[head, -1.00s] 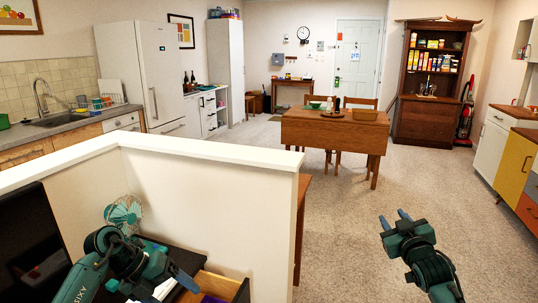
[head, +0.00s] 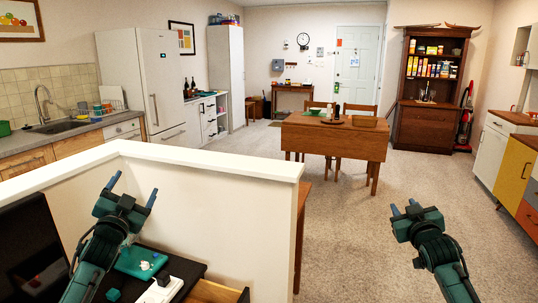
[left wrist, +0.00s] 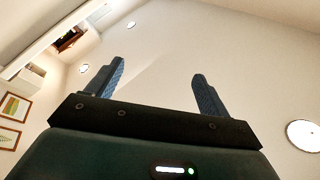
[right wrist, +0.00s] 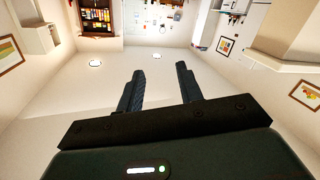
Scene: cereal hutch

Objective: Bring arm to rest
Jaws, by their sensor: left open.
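My left gripper (head: 133,188) is raised in front of the white half wall, above the dark desk, with its fingers pointing up. In the left wrist view its two blue fingers (left wrist: 158,70) stand wide apart with nothing between them. My right gripper (head: 404,206) is raised over the open carpet at the right, its fingers also pointing up. In the right wrist view its fingers (right wrist: 160,70) are parted by a narrower gap, and nothing is between them. Neither gripper touches anything.
The white half wall (head: 210,165) stands close beyond my left arm. The desk below it holds a teal item (head: 140,262), a white power strip (head: 160,290) and a dark monitor (head: 30,250). A wooden table (head: 335,138) and a hutch (head: 428,110) stand farther back. Carpet around my right arm is clear.

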